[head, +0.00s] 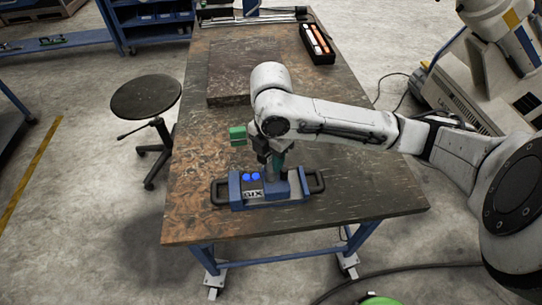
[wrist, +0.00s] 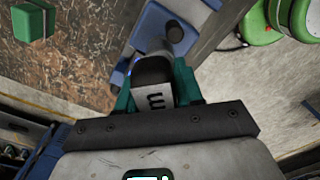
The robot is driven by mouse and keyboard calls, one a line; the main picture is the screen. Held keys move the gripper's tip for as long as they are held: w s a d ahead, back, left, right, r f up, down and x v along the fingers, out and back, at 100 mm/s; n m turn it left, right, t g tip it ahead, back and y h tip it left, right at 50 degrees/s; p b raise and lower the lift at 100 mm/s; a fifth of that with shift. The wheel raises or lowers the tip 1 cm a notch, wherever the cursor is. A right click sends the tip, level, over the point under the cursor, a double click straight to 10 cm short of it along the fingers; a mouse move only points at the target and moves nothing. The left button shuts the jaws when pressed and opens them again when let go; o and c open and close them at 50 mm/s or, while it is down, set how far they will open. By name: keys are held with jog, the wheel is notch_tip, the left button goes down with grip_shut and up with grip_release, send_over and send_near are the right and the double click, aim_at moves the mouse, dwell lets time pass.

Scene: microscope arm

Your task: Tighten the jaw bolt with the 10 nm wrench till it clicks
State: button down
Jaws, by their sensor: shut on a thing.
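My gripper (head: 274,158) is low over a blue fixture (head: 240,203) near the front of the table. In the wrist view its teal fingers (wrist: 160,92) are shut on a dark, upright tool, taken as the wrench (wrist: 153,70), with a pale label showing an "m". The rest of the label is hidden. The tool points down toward the fixture, also in the wrist view (wrist: 158,22). The fixture has black side handles and two bright blue round parts. The jaw bolt is not visible, and I cannot tell whether the tool touches it.
A green block (head: 237,135) is left of my gripper. A dark slab (head: 228,88) lies behind. A black tray (head: 318,56) with orange and white tools is at the back right. A stool (head: 146,97) stands left of the table. The table's right front (head: 375,195) is clear.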

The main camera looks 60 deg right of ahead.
jog(key=shift+f+b, duration=0.6)
jog(key=shift+f, duration=0.15)
dwell(0.3)
jog(key=shift+m+p, duration=0.8)
jog(key=shift+m, duration=1.2)
jog(key=shift+r+m, duration=0.1)
jog(key=shift+m, duration=0.4)
jog(key=shift+m+p, duration=0.8)
jog(key=shift+m, duration=0.7)
